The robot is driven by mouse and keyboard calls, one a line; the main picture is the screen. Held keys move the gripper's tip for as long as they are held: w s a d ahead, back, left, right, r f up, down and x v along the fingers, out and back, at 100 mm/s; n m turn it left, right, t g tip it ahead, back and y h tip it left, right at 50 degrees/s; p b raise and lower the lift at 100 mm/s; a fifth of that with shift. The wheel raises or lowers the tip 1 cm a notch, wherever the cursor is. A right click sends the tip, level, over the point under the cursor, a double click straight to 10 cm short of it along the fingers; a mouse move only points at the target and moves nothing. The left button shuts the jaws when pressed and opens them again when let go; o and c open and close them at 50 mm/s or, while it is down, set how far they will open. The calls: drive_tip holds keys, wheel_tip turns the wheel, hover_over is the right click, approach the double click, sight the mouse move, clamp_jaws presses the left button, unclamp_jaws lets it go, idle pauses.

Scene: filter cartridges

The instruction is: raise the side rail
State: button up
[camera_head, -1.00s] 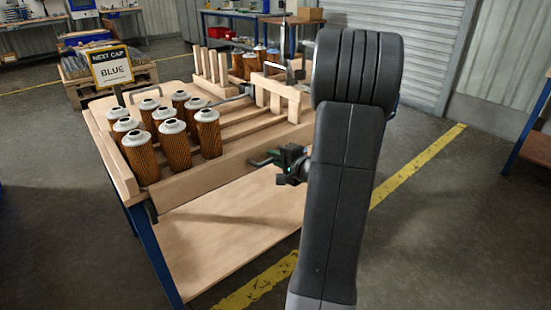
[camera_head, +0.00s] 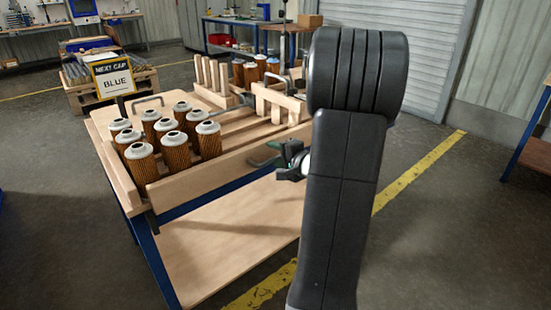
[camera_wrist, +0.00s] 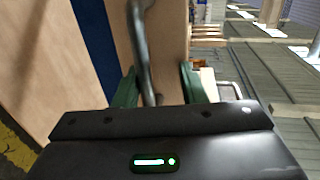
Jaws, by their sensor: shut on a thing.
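The side rail (camera_head: 215,174) is a long wooden board along the near side of the cart. It stands on edge, with the blue cart frame showing below it. In the wrist view the rail (camera_wrist: 173,35) runs up the picture behind a dark grey bar handle (camera_wrist: 141,45). My gripper (camera_head: 264,158) is at the rail's right part in the head view, partly hidden by my arm.
Several white-capped brown cartridges (camera_head: 175,150) stand on the cart behind the rail's left part. A "NEXT CAP BLUE" sign (camera_head: 115,80) rises at the left corner. Wooden racks (camera_head: 275,100) stand at the back. The lower shelf (camera_head: 235,235) is bare. Open floor lies right.

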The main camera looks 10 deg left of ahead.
drive_tip(key=shift+d+f, duration=0.1)
idle(0.7)
drive_tip(key=p+v, duration=0.1)
drive_tip(key=v, duration=1.2)
drive_tip(key=shift+s+d, duration=0.25)
drive_tip(key=shift+d, duration=0.05)
drive_tip(key=x, duration=0.4)
drive_tip(key=b+x, duration=0.1)
drive_tip(key=x, duration=0.4)
drive_tip(key=f+x, duration=0.1)
drive_tip(key=x, duration=0.4)
drive_tip(key=shift+b, duration=0.3)
drive_tip(key=shift+f, duration=0.25)
drive_tip(key=shift+s+d, duration=0.1)
